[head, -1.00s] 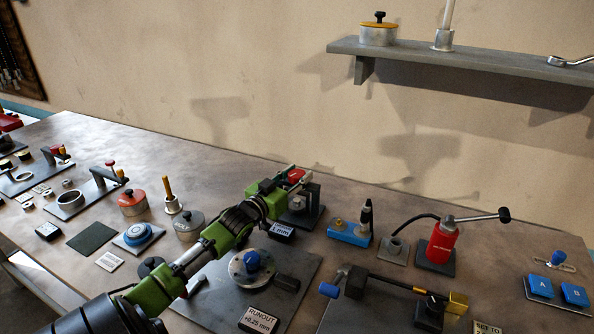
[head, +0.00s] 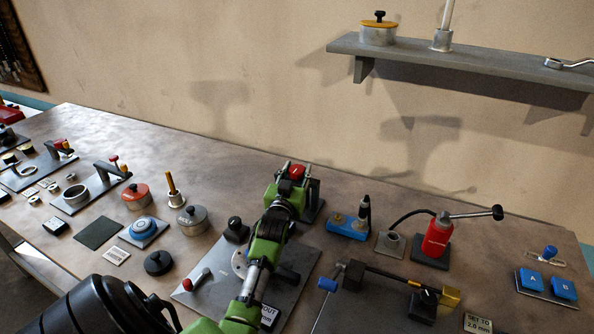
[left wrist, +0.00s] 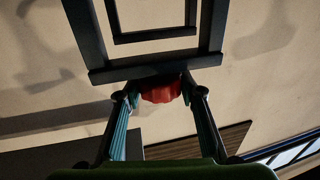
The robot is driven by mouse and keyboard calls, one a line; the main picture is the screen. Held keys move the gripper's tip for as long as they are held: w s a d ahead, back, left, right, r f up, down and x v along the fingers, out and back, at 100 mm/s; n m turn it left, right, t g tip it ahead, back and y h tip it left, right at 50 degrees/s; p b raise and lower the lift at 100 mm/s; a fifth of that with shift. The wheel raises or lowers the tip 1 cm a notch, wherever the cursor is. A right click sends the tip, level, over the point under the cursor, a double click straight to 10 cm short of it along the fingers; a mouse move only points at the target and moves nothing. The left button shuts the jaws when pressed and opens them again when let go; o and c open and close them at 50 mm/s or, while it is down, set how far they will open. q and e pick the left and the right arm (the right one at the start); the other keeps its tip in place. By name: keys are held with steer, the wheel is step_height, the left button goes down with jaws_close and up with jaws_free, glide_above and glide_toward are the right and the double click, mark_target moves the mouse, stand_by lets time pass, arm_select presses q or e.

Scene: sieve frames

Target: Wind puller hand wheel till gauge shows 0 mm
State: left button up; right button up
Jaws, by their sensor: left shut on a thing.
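The red hand wheel (head: 297,172) sits at the top of a dark upright puller frame (head: 314,194) at the back middle of the bench. My left gripper (head: 293,170) is shut on the hand wheel, with one finger on each side. In the left wrist view the red wheel (left wrist: 162,90) shows between the two fingertips, in front of the dark frame (left wrist: 155,70). My left arm hides part of the puller. I cannot make out a gauge reading. My right gripper is not in view.
A dark plate with a round flange (head: 240,262) lies partly under my left arm. A blue fixture (head: 348,228) and a red jack (head: 437,238) stand to the right. A grey pot (head: 194,220) stands to the left. A shelf (head: 470,64) hangs on the wall above.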

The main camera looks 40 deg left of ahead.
mark_target(295, 175)
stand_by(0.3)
arm_select(q)
steer(key=o, duration=1.1)
steer(key=shift+s+d, duration=0.1)
steer(key=shift+s, duration=0.1)
steer(key=v, duration=0.7)
steer(key=shift+d+r, duration=0.1)
steer(key=shift+r, duration=0.1)
